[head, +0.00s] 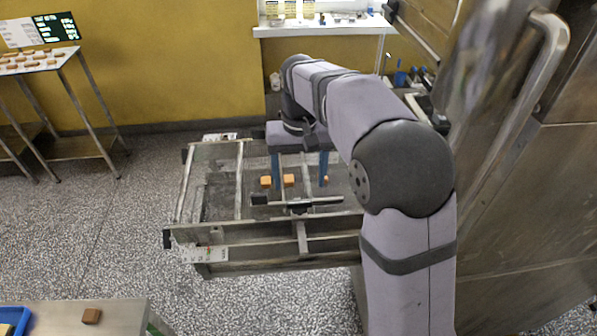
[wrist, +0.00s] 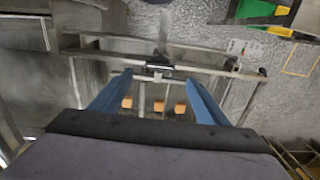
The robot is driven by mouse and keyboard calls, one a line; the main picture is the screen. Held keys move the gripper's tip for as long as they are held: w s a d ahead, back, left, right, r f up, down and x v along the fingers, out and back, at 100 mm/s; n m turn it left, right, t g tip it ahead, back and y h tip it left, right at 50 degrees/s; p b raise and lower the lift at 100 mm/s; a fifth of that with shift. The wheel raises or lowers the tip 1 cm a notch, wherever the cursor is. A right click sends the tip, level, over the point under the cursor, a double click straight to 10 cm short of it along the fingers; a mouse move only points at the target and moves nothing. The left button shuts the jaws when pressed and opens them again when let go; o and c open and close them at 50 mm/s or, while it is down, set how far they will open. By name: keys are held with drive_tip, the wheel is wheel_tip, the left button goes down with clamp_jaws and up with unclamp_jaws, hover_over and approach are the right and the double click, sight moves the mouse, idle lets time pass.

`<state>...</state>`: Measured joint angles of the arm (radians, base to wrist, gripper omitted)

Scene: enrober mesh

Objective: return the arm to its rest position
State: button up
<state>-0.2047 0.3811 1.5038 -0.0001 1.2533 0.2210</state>
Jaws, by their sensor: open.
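My gripper (head: 299,170) is in the head view, with two blue fingers pointing down over the metal mesh frame of the enrober (head: 215,190). The fingers are spread apart and hold nothing. In the wrist view my gripper (wrist: 155,98) shows its blue fingers at either side, with small orange-brown pieces seen between and beyond them. Those pieces, a left one (head: 266,181), a middle one (head: 289,180) and a small right one (head: 326,179), lie on the enrober. My arm reaches from the lower right and bends down at the wrist. Whether the fingertips touch the mesh cannot be told.
A crossbar with a dark block (head: 259,199) runs just in front of the pieces. A large steel cabinet (head: 520,190) stands close on the right. A table at lower left holds a brown piece (head: 92,316) and a blue tray (head: 14,318).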

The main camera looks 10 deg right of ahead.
drive_tip(key=s+d+f, duration=0.4)
drive_tip(key=s+f, duration=0.1)
drive_tip(key=s, duration=0.5)
drive_tip(key=s+d+f, duration=0.5)
drive_tip(key=s+f, duration=0.1)
drive_tip(key=s, duration=0.5)
drive_tip(key=shift+s, duration=0.2)
